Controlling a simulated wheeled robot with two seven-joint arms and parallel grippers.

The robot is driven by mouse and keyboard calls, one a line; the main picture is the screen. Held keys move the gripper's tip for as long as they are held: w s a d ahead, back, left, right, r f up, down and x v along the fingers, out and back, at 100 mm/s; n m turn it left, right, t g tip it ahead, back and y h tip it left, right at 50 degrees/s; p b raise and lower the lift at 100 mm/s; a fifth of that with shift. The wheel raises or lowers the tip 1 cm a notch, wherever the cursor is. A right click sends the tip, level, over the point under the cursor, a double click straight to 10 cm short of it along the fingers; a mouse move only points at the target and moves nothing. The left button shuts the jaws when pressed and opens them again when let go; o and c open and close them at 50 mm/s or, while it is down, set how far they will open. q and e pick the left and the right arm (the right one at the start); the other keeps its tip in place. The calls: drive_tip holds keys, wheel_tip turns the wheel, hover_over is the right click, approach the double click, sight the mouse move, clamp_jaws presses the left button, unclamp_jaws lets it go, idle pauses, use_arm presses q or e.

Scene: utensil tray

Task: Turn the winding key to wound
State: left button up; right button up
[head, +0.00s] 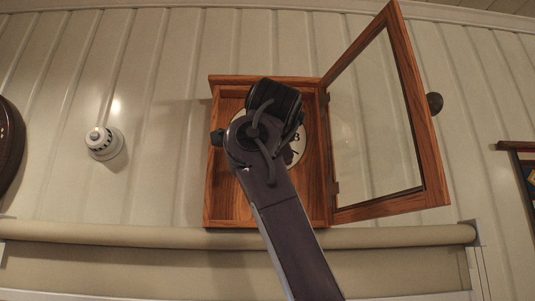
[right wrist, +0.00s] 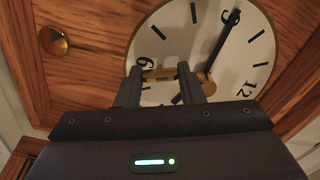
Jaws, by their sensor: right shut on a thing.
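The wall clock has a wooden case (head: 222,215), and its glazed door (head: 433,165) is swung open to the right. My right arm covers much of the case in the head view, leaving part of the white dial (head: 298,150) visible. In the right wrist view, the dial (right wrist: 170,45) shows black marks, numerals and dark hands. My right gripper (right wrist: 158,78) is at the dial, its two fingers either side of a small brass winding key (right wrist: 160,74), shut on it. The key's shaft is hidden. My left gripper is not in view.
A brass disc (right wrist: 54,41) shows inside the case in the right wrist view. The open door's knob (head: 434,103) sticks out at right. A round white fitting (head: 104,143) is on the panelled wall at left. A rolled blind (head: 120,234) runs below the case.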

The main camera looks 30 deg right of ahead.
drive_tip(key=shift+w+f, duration=0.1)
drive_tip(key=shift+f, duration=0.1)
idle(0.3)
drive_tip(key=o, duration=1)
drive_tip(key=shift+r, duration=0.1)
drive_tip(key=shift+r, duration=0.1)
